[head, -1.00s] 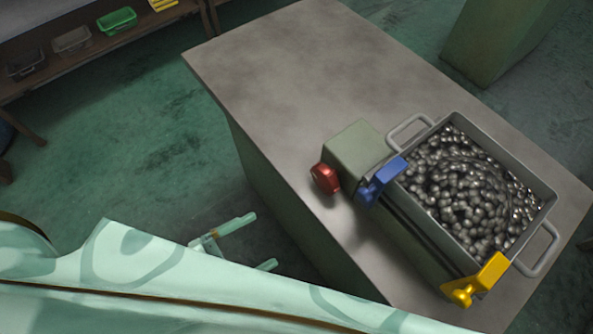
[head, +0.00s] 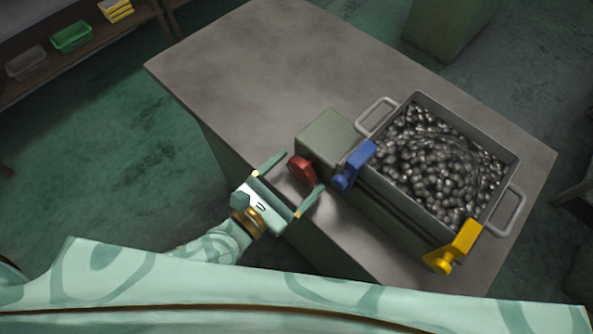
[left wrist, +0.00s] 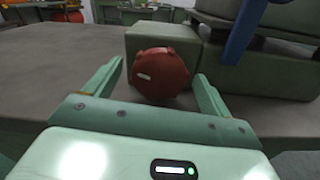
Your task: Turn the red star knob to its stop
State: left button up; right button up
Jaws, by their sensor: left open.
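The red star knob (head: 301,170) sits on the left end of a green-grey box (head: 328,139) on the table. In the left wrist view the knob (left wrist: 159,75) shows face-on, with a short pale mark at its left. My left gripper (head: 295,171) is open, its two fingers on either side of the knob. In the left wrist view there is a gap between each finger and the knob, and whether the fingertips reach around it is hard to tell. My right gripper is in no view.
A blue clamp-like part (head: 354,165) stands close right of the knob. A grey bin (head: 510,163) full of dark metal pieces and a yellow part (head: 455,247) are farther right. The grey table top (head: 235,70) is bare behind. A shelf with a green tray (head: 72,37) stands far left.

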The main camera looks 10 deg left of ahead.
pick_arm(q)
jog(key=shift+w+d, duration=0.25)
jog(key=shift+w, duration=0.15)
jog(key=c, duration=1)
jog(key=m+p, duration=0.1)
jog(key=m, duration=0.2)
jog(key=shift+m+p, duration=0.3)
jog(key=shift+s+d+f+m+p, duration=0.1)
jog(key=shift+m+p, duration=0.45)
jog(key=shift+m, duration=1.15)
